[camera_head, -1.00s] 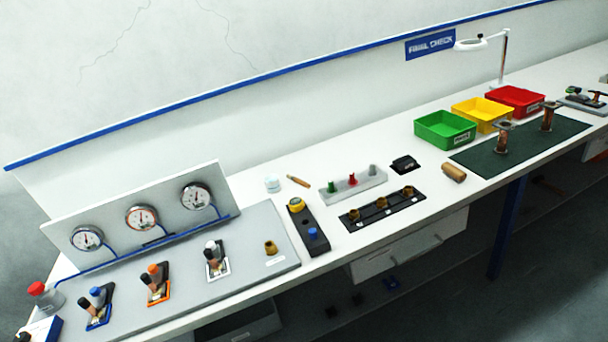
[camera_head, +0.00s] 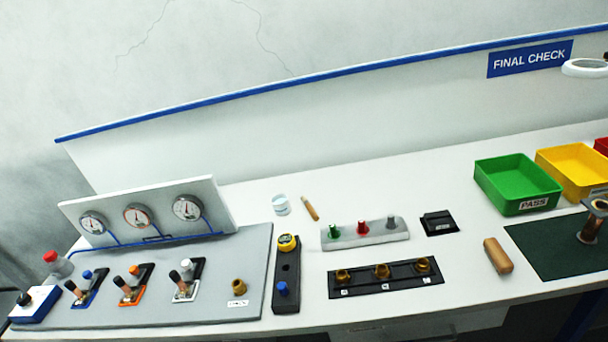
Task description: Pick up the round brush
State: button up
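My gripper does not show in the view.
A black strip with brass fittings (camera_head: 382,271), a grey block with coloured pegs (camera_head: 365,236) and a black stand (camera_head: 287,273) crowd the middle. A grey gauge board (camera_head: 130,257) fills the left. A green bin (camera_head: 484,182) and dark green mat (camera_head: 545,252) are right.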

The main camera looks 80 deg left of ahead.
aim_at(313, 212)
jog(key=u, duration=0.5)
jog(key=i, duration=1.15)
jog(key=u, duration=1.2)
jog(key=i, duration=0.8)
jog(key=u, duration=0.45)
jog(key=k, duration=0.8)
jog(key=u, duration=0.2)
jog(key=i, duration=0.8)
jog(key=z, duration=0.1)
